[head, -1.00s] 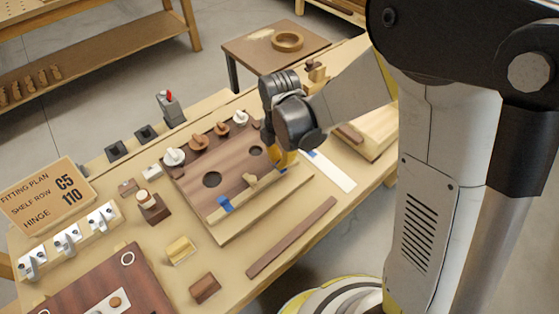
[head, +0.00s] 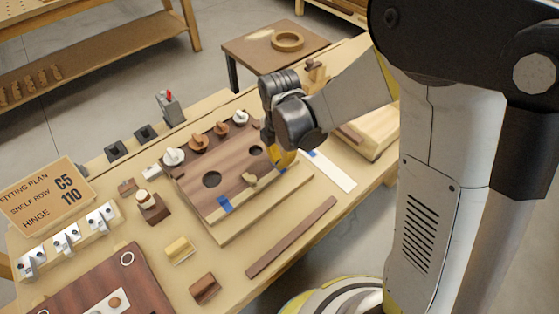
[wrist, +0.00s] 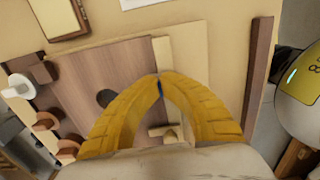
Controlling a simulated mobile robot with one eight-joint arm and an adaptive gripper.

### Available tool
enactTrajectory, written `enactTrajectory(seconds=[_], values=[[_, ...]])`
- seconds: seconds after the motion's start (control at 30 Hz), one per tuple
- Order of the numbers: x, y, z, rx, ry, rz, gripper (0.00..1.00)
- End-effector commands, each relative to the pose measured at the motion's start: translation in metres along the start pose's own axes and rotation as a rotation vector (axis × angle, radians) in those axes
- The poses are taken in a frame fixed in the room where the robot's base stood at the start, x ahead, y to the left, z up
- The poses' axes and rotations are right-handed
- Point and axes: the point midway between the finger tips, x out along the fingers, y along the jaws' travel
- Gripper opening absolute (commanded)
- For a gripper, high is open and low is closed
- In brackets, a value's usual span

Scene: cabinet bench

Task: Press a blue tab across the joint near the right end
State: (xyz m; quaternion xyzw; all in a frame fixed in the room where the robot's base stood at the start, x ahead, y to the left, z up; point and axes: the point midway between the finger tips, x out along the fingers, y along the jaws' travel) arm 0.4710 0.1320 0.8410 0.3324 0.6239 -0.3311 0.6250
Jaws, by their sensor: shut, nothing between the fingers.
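A dark wooden panel (head: 232,182) lies on the bench with a pale strip along its front edge; the strip (wrist: 162,50) also shows in the wrist view. One blue tab (head: 225,204) lies across the joint near the left end. My gripper (head: 284,165) is down at the right end of the joint. In the wrist view its yellow fingers (wrist: 158,77) are shut, tips together over the joint. A bit of blue (wrist: 160,88) shows at the fingertips, mostly hidden by them. A white strip (head: 333,171) with a blue piece (head: 311,153) on it lies right of the panel.
A dark stick (head: 292,237) lies in front. A wooden block (head: 205,289) and a yellow-topped block (head: 179,250) stand front left.

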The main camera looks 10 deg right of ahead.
Motion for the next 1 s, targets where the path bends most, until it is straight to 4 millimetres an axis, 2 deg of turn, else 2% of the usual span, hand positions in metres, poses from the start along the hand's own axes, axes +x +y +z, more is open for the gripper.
enactTrajectory(seconds=[0.33, 0.43, 0.63, 0.7, 1.0], values=[[-0.0007, -0.0002, -0.0001, 0.0, 0.0, 0.0, 0.0], [-0.0007, -0.0002, -0.0001, 0.0, 0.0, 0.0, 0.3], [-0.0008, -0.0001, 0.0, 0.0, 0.0, 0.0, 0.31], [-0.0008, -0.0001, 0.0, 0.0, 0.0, 0.0, 0.51], [-0.0012, 0.0, 0.0, 0.0, 0.0, 0.0, 0.51]])
